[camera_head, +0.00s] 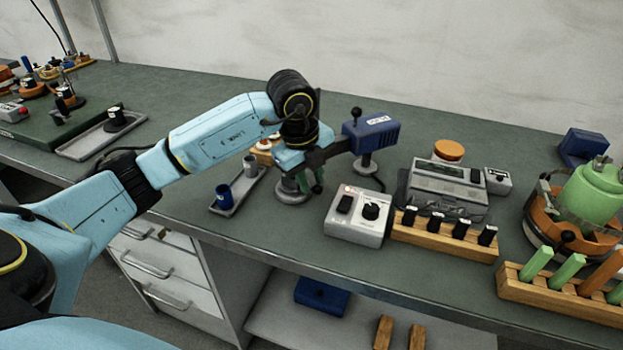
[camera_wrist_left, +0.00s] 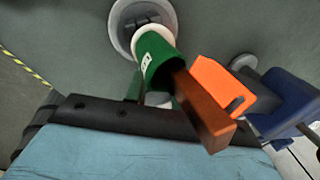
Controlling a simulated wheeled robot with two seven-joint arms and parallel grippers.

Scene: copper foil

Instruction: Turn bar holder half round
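The likely bar holder is a green cylinder with a white label (camera_wrist_left: 158,58), standing on a round grey base (camera_wrist_left: 122,14) in the left wrist view. A brown bar (camera_wrist_left: 205,110) comes out from its near end. In the head view a bit of green (camera_head: 318,181) shows over the round grey base (camera_head: 291,192). My left gripper (camera_head: 303,167) is down at this holder and hides most of it. Its fingertips are not clear, so I cannot tell whether they close on the holder. My right gripper is not in view.
A blue device (camera_head: 371,132) on a stand is close right of my left gripper. An orange block (camera_wrist_left: 220,85) is beside the brown bar. A narrow tray (camera_head: 243,186) with cups lies left; a grey control box (camera_head: 355,216) and a wooden rack (camera_head: 445,238) lie right.

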